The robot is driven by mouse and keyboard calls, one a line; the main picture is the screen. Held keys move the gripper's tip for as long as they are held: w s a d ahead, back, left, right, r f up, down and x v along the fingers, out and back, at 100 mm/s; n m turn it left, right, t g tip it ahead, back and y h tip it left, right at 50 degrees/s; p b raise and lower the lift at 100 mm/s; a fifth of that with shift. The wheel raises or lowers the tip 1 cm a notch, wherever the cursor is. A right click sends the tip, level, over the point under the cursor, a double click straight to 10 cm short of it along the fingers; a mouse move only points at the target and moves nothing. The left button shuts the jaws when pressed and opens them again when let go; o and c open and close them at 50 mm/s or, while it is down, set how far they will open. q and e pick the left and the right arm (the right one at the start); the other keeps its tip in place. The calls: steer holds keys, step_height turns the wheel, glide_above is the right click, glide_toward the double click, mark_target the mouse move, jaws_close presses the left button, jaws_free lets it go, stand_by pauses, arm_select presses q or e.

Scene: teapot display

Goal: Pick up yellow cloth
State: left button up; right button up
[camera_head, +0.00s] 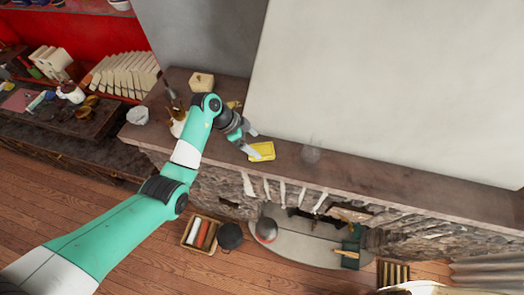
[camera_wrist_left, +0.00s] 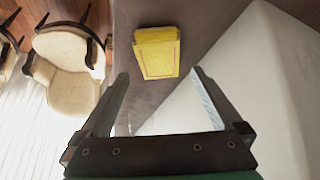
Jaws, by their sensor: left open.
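The yellow cloth (camera_head: 262,151) lies folded on the stone mantel shelf (camera_head: 370,176), beside my left gripper in the head view. In the left wrist view the cloth (camera_wrist_left: 157,52) appears beyond the fingertips, roughly centred between them, with a thin darker border line on its face. My left gripper (camera_head: 254,142) is open and empty; its two fingers also show spread apart in the left wrist view (camera_wrist_left: 158,78). In the head view one finger comes close to the cloth's left edge; I cannot tell whether they touch. My right gripper is not in view.
A clear glass object (camera_head: 311,152) stands right of the cloth. A cream block (camera_head: 201,81) and small bottles stand at the shelf's left end. A large pale panel (camera_head: 390,80) rises behind the shelf. A crate (camera_head: 201,234) sits on the floor below.

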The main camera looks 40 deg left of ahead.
mark_target(262, 150)
arm_select(q)
steer(key=x, duration=0.4)
steer(key=shift+f, duration=0.45)
steer(key=c, duration=1.4)
steer(key=shift+r, duration=0.15)
